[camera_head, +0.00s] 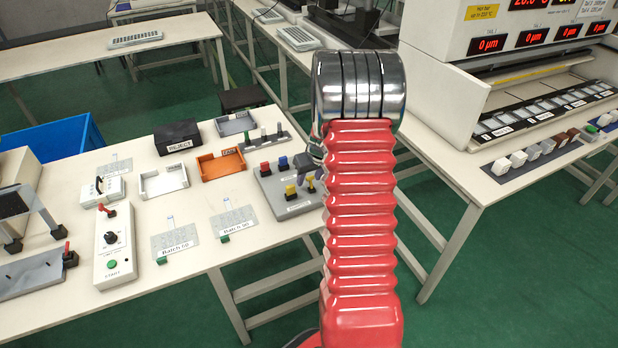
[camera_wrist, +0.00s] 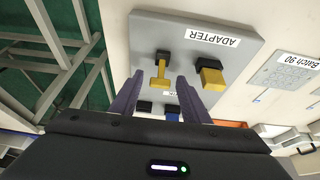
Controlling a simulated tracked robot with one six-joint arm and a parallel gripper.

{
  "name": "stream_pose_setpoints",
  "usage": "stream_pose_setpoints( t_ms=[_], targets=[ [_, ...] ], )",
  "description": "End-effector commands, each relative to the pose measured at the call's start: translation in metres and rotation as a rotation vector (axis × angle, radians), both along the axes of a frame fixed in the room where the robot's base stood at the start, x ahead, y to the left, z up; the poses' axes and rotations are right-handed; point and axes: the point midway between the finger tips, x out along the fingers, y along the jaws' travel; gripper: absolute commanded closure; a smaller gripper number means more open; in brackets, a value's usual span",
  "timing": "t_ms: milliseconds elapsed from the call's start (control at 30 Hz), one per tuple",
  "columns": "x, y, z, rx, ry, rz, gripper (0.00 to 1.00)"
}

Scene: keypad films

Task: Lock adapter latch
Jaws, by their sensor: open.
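A grey board (camera_head: 268,193) labelled ADAPTER on its near edge lies at the right end of the near table; it also fills the middle of the wrist view (camera_wrist: 185,38). On it are a yellow T-shaped latch (camera_wrist: 160,73) on a black mount and a yellow block (camera_wrist: 210,76) on a black base. Both also show in the head view, the latch (camera_head: 311,185) right of the block (camera_head: 290,190). My gripper (camera_wrist: 160,85) is open, its purple fingers on either side of the latch in the picture. I cannot tell whether they touch it. My arm partly hides the gripper in the head view.
Red (camera_head: 265,168) and blue (camera_head: 283,163) pieces stand at the board's back. An orange tray (camera_head: 222,166), a white tray (camera_head: 164,182) and a black REJECT box (camera_head: 177,135) lie to the left. A control box (camera_head: 115,245) with a red lever stands farther left.

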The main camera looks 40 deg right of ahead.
Motion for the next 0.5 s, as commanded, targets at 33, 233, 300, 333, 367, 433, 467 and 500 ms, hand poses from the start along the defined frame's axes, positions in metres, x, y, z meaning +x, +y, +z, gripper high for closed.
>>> stream_pose_setpoints(
  t_ms=[33,233,300,333,367,433,467,500],
  targets=[
    [-0.0001,-0.0001,0.0002,0.0,0.0,0.0,0.58],
    [-0.0003,-0.0002,0.0002,0.0,0.0,0.0,0.68],
    [-0.0003,-0.0002,0.0002,0.0,0.0,0.0,0.73],
    [-0.0004,-0.0002,0.0002,0.0,0.0,-0.001,0.75],
    [-0.0003,-0.0003,0.0003,0.0,0.0,-0.001,0.77],
    [-0.0004,-0.0003,0.0003,0.0,0.0,-0.001,0.82],
    [-0.0004,-0.0003,0.0003,0.0,0.0,-0.001,0.84],
    [-0.0004,-0.0002,0.0003,0.0,0.0,-0.001,0.87]
  ],
)
